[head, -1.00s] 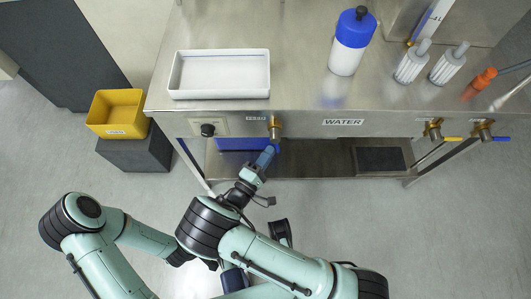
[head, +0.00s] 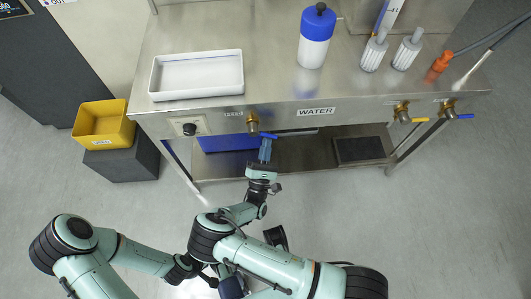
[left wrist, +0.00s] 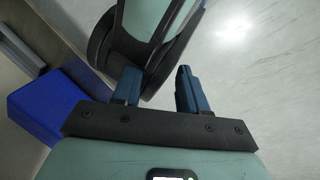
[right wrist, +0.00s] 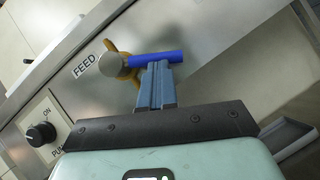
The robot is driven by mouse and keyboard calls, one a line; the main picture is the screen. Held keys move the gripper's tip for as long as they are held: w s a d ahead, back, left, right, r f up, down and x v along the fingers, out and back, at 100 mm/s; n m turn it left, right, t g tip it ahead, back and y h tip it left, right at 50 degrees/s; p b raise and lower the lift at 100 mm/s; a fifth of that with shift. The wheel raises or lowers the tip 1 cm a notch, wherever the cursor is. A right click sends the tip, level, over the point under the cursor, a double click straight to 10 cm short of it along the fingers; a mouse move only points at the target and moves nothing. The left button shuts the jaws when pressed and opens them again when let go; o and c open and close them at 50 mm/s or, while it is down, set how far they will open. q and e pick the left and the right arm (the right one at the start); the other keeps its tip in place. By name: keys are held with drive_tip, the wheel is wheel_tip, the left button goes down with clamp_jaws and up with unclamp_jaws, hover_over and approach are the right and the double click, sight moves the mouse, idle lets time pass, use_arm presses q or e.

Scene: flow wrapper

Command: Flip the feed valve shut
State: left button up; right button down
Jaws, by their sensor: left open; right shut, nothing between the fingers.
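The feed valve (head: 252,125) is a brass valve with a blue lever on the bench's front panel, below the FEED label. The lever (head: 268,136) points right and slightly down in the head view. In the right wrist view the lever (right wrist: 160,58) extends right from the round valve hub (right wrist: 112,65). My right gripper (head: 265,149) is shut and empty, its fingertips at the lever's underside; I cannot tell whether they touch. It also shows in the right wrist view (right wrist: 156,72). My left gripper (left wrist: 155,80) is open and empty, away from the valve, with an arm link beyond it.
A black knob (head: 189,129) sits left of the valve. Two WATER-side valves, yellow-levered (head: 403,112) and blue-levered (head: 449,109), are at right. A white tray (head: 197,92) and a bottle (head: 316,40) stand on the bench. A yellow bin (head: 122,110) is at left.

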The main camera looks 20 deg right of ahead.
use_arm(q)
drive_tip(key=s+d+r+g+p, duration=0.1)
drive_tip(key=s+d+r+p, duration=0.1)
drive_tip(key=s+r+p, duration=0.1)
drive_tip(key=shift+s+d+r+g+h, duration=0.3)
drive_tip(key=shift+s+r, duration=0.4)
drive_tip(key=shift+s, duration=0.3)
use_arm(e)
drive_tip(key=shift+s+d+r, duration=0.15)
drive_tip(key=shift+d+r, duration=0.9)
drive_tip(key=shift+r, duration=0.1)
use_arm(q)
drive_tip(key=shift+s+r+p, duration=0.1)
drive_tip(key=shift+p, duration=0.25)
use_arm(e)
drive_tip(key=shift+r, duration=0.15)
